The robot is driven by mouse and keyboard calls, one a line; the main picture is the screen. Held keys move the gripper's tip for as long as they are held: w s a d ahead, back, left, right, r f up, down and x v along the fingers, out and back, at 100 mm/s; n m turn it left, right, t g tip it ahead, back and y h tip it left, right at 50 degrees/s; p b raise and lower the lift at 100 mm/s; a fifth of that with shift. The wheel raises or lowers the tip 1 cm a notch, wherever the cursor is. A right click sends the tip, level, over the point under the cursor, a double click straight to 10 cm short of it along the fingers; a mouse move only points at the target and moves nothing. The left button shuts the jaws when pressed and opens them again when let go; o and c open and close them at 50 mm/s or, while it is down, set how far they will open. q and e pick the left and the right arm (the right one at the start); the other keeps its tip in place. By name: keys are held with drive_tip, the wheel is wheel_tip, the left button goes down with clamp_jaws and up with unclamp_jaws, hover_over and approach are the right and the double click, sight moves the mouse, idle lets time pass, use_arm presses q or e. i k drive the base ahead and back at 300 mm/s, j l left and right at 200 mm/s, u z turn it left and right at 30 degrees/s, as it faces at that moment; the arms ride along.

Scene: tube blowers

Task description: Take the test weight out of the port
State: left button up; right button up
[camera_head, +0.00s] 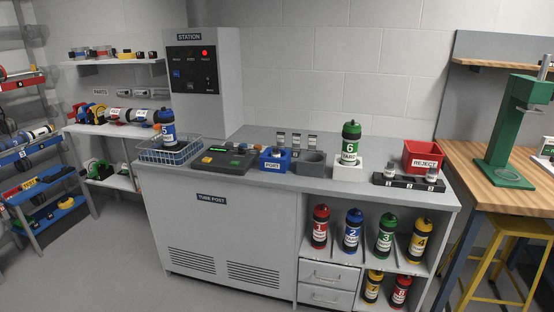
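The blue block labelled PORT (273,165) stands on the grey counter, left of the middle. A small dark and grey shape shows at its top, too small to tell whether it is the test weight. Several small metal cylinders stand in a black rack (408,182) at the counter's right end, and I cannot tell whether one of them is a test weight. Neither of my grippers is in view.
A green bottle 6 (350,145) stands on a white block. A grey holder (311,163) and a black device with a green display (224,159) flank the port. A wire basket (168,153) holds blue bottle 5 (167,128). A red REJECT bin (424,156) is at right.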

sight(276, 152)
drive_tip(key=i+l+z, duration=0.1)
drive_tip(key=i, duration=0.35)
drive_tip(key=i+l, duration=0.25)
drive_tip(key=i, duration=0.2)
drive_tip(key=i+l+z, duration=0.15)
drive_tip(key=i, duration=0.3)
